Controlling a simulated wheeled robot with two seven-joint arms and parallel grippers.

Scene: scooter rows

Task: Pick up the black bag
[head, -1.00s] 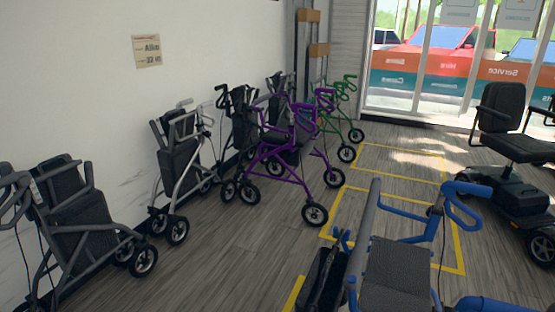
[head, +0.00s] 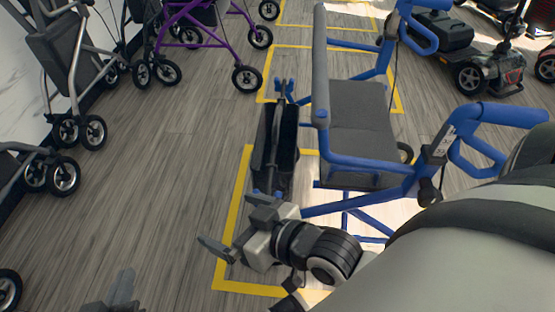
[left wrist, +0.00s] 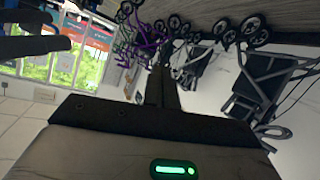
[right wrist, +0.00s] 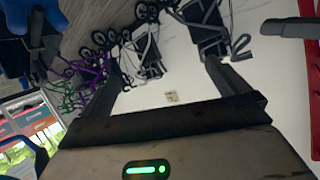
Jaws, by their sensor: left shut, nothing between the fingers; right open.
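The black bag (head: 289,140) is a narrow upright pouch with a dark strap. It hangs at the left side of the blue walker (head: 365,125) in the head view. My left gripper (head: 124,283) shows only partly at the bottom edge, well left of the bag. In the left wrist view its fingers (left wrist: 161,85) are together with nothing between them.
The blue walker with its grey seat stands within yellow floor lines (head: 235,220). Grey walkers (head: 75,60) and a purple walker (head: 205,38) line the left wall. A mobility scooter (head: 470,60) stands at upper right. The wooden floor left of the bag is free.

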